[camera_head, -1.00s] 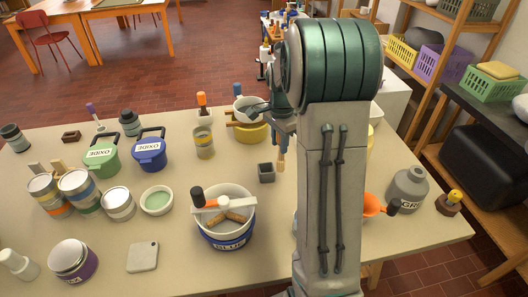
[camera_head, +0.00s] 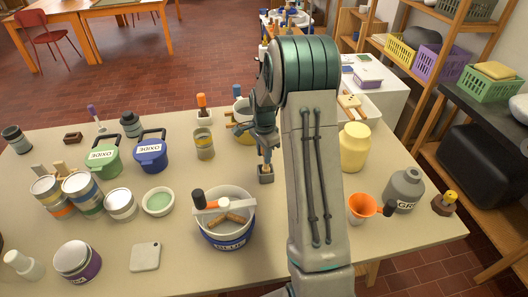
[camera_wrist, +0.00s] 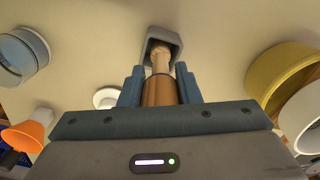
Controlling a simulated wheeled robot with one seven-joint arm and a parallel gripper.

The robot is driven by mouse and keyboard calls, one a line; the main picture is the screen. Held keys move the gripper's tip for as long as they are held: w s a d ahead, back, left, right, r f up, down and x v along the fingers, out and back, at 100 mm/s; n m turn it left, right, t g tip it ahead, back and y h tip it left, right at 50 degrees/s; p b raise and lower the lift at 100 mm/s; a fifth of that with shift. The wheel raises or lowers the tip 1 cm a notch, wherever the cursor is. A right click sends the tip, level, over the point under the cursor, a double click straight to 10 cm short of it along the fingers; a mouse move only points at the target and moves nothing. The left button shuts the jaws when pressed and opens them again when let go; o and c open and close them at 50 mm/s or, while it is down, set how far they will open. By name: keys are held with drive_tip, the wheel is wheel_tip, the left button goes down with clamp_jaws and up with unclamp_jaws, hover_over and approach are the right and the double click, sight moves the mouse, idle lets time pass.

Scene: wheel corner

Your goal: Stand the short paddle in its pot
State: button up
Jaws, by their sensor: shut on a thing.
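My gripper (camera_head: 265,152) is shut on the short paddle, upright above the small grey square pot (camera_head: 266,175) on the table. In the wrist view the paddle's brown part (camera_wrist: 158,90) is between the two blue fingers (camera_wrist: 160,84), and its pale end (camera_wrist: 160,58) points at the pot (camera_wrist: 152,36). That lower end overlaps the pot's mouth in both views. I cannot tell how deep inside it is, or whether it touches the bottom.
A blue-labelled bucket (camera_head: 226,237) with a bar across it stands in front left of the pot. A yellow jar (camera_head: 353,148) and an orange funnel (camera_head: 362,207) are to the right. A yellow bowl (camera_wrist: 278,75) is near in the wrist view.

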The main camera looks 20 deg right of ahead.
drive_tip(key=shift+f, duration=0.1)
drive_tip(key=o, duration=1)
wheel_tip(320, 180, up, 12)
drive_tip(key=shift+r+b, duration=0.1)
drive_tip(key=shift+b, duration=0.9)
drive_tip(key=s+a+r+n+t, duration=0.1)
drive_tip(key=s+a+n, duration=0.2)
drive_tip(key=s, duration=0.6)
drive_tip(key=s+a+r+n+t, duration=0.1)
drive_tip(key=s+a+n, duration=0.3)
drive_tip(key=s+n, duration=0.3)
drive_tip(key=s+a+r+n+t, duration=0.1)
drive_tip(key=s+a+n, duration=0.3)
drive_tip(key=s, duration=0.8)
drive_tip(key=shift+r+n, duration=0.6)
drive_tip(key=shift+n, duration=0.4)
